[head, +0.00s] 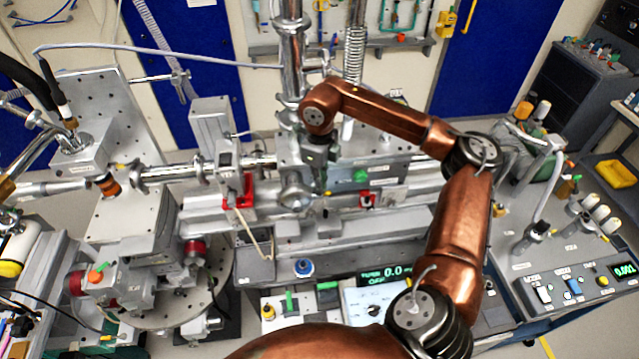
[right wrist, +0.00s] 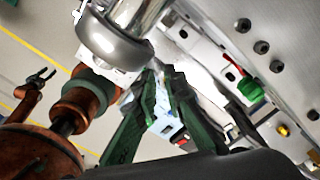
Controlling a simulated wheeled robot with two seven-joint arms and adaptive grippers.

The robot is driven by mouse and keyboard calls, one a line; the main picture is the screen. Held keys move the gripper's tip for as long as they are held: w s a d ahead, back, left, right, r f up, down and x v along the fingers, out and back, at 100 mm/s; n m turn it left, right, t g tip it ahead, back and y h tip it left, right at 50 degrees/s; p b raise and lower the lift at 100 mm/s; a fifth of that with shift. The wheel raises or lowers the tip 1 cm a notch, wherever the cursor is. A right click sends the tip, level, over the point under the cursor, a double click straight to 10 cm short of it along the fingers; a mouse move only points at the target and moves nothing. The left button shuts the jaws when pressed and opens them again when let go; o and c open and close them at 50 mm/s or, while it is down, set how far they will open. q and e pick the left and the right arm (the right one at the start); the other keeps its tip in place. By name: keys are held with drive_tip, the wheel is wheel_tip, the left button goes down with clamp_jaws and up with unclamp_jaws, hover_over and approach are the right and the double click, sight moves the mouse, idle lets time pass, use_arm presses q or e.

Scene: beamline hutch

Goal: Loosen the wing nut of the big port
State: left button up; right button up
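My right gripper (head: 321,185) points down beside the metal chamber in the middle of the head view. In the right wrist view its two dark green fingers (right wrist: 160,76) are parted, with a gap between them and nothing clearly held. A large shiny round metal flange (right wrist: 112,45), probably the big port, stands just left of the fingertips there. In the head view a round metal port (head: 295,196) shows just left of the gripper. I cannot make out the wing nut.
A vertical steel pipe (head: 291,50) rises behind the chamber, close to my right wrist. A red bracket (head: 240,192) is left of the port. A bolted metal plate (right wrist: 270,45) and a green-and-red part (right wrist: 248,88) lie right of the fingers. A control console (head: 570,255) stands at right.

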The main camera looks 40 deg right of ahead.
drive_tip(key=shift+w, duration=0.1)
drive_tip(key=shift+c, duration=1.1)
clamp_jaws()
use_arm(q)
drive_tip(key=shift+s+a+f, duration=0.1)
drive_tip(key=shift+s+a, duration=0.05)
drive_tip(key=shift+s, duration=1)
